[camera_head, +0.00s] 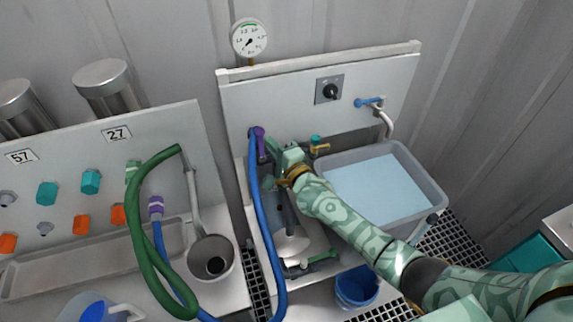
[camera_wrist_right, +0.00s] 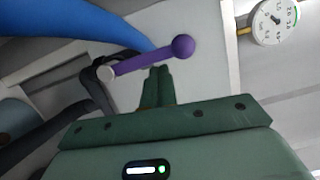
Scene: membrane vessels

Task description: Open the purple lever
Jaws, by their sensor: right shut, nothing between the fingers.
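The purple lever (camera_head: 261,141) is on the white panel, at the top of the blue hose. In the right wrist view the purple lever (camera_wrist_right: 148,62) is a rod with a round ball end, slanting up to the right from a dark bracket. My right gripper (camera_head: 273,148) is beside the lever, to its right in the head view. In the wrist view its green fingers (camera_wrist_right: 157,72) are together and empty, with their tips just below the rod. I cannot tell whether they touch it. My left gripper is not in view.
A blue hose (camera_head: 256,190) hangs down left of my right arm. A pressure gauge (camera_head: 249,38) tops the panel. A grey tub of pale blue liquid (camera_head: 432,187) stands to the right. A green hose (camera_head: 140,215) loops at the left station. A blue bucket (camera_head: 357,287) stands below.

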